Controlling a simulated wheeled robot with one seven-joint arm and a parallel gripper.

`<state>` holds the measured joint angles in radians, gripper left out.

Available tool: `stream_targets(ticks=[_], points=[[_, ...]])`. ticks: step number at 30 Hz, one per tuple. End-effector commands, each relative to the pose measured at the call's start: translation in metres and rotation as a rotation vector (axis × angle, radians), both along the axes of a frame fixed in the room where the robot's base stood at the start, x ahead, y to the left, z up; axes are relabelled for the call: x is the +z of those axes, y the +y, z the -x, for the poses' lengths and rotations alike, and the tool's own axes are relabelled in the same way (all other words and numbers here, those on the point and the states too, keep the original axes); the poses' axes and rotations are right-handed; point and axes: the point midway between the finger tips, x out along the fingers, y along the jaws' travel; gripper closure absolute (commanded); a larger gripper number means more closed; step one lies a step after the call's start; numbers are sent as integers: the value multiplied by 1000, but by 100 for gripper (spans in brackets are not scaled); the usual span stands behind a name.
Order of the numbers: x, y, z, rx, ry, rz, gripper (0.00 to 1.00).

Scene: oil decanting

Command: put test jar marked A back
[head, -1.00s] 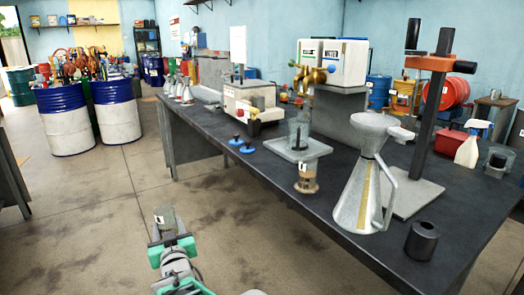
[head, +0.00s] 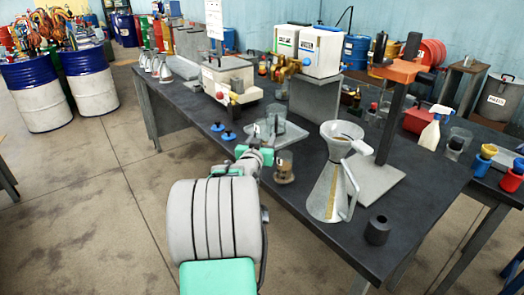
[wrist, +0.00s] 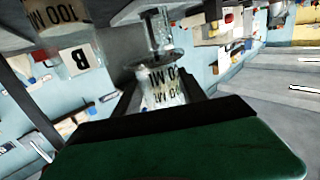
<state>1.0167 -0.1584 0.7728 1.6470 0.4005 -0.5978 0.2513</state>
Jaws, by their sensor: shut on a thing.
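My gripper (wrist: 163,96) is shut on a clear jar (wrist: 166,88) with black "100 ML" print. Its letter does not show. In the head view the held jar (head: 262,129) is over the bench by the front edge of a grey tray (head: 295,138). A clear glass jar (head: 277,117) stands on the tray, and also shows in the wrist view (wrist: 159,32). A second jar (head: 284,168) with amber contents stands on the bench just right of my gripper. Its white label reads B in the wrist view (wrist: 78,62). I cannot tell whether the held jar touches anything.
Two blue knobbed pieces (head: 229,135) and a boxy device (head: 228,78) are to the left.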

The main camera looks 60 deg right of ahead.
Motion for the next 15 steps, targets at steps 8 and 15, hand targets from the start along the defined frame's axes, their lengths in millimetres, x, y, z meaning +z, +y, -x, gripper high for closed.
stream_targets(ticks=[8,15], points=[[-48,-49,-26,1,3,-2,100],[-72,-68,-35,1,1,-1,100]])
